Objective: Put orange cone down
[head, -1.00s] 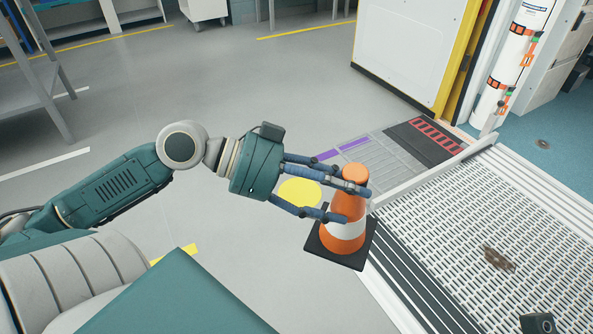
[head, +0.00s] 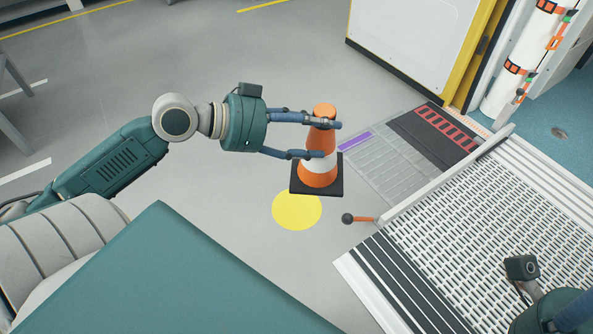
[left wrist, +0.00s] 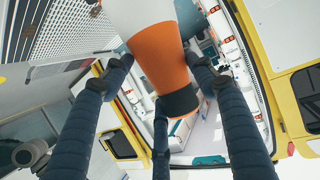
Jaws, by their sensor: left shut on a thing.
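The orange cone (head: 318,170) has a white band and a black square base. My left gripper (head: 322,138) is shut on its upper part and holds it upright in the head view. The cone appears to be above the floor, with its base just above the yellow floor disc (head: 297,211) in the picture. In the left wrist view the cone (left wrist: 162,62) is between the blue fingers of my left gripper (left wrist: 160,85). Part of my right arm shows at the lower right corner of the head view, but its fingers are not clearly seen.
A perforated metal ramp (head: 480,215) lies at the right, with a lever with a dark ball end (head: 348,218) by its left edge.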

